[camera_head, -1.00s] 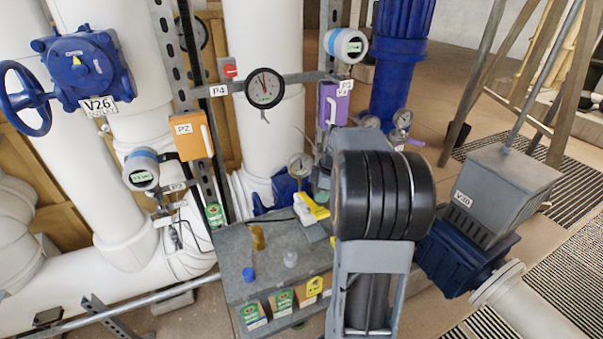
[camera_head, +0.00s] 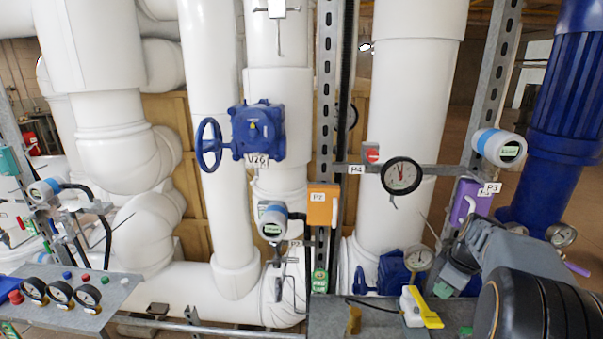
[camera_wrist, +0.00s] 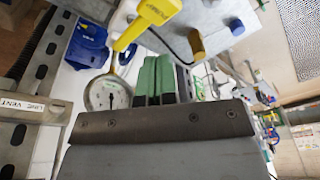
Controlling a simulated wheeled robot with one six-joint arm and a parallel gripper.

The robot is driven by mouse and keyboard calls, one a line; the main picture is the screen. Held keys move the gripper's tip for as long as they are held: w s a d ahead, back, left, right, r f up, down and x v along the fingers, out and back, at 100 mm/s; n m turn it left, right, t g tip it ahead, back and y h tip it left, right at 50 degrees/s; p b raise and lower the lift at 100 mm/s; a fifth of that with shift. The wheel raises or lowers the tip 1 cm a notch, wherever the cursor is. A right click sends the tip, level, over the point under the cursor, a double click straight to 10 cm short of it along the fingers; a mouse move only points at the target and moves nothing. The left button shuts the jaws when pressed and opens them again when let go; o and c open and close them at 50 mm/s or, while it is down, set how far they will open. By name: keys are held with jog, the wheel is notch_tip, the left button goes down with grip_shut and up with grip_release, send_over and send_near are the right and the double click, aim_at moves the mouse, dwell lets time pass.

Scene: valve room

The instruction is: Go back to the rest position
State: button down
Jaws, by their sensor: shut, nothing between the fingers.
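My gripper (camera_head: 441,290) is at the lower right of the head view, at the end of my arm, just in front of a small round gauge (camera_head: 418,257). In the wrist view, its two green fingers (camera_wrist: 155,80) are together with nothing between them. The same gauge (camera_wrist: 107,92) shows just left of the fingers there.
The grey bench (camera_head: 335,312) also bears a brass-coloured cylinder (camera_head: 354,320). A blue valve (camera_head: 257,131) sits on a white pipe at centre. An orange box (camera_head: 322,205) and gauge P4 (camera_head: 401,176) are on the frame behind. A panel with gauges (camera_head: 75,300) stands lower left.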

jog(key=s+f+m, duration=0.1)
jog(key=m, duration=0.1)
jog(key=s+a+f+m, duration=0.1)
jog(key=m, duration=0.2)
jog(key=shift+s, duration=0.1)
jog(key=s+a+r+m+t, duration=0.1)
jog(key=s+a, duration=0.4)
jog(key=a, duration=0.5)
jog(key=s+a+r+m+t+h, duration=0.1)
jog(key=s+a+r+m+t, duration=0.1)
jog(key=s+a, duration=0.3)
jog(key=a+r, duration=0.1)
jog(key=a, duration=0.3)
jog(key=shift+a+r+h, duration=0.25)
jog(key=shift+a+h, duration=0.05)
jog(key=shift+a, duration=0.05)
jog(key=shift+s+d, duration=0.1)
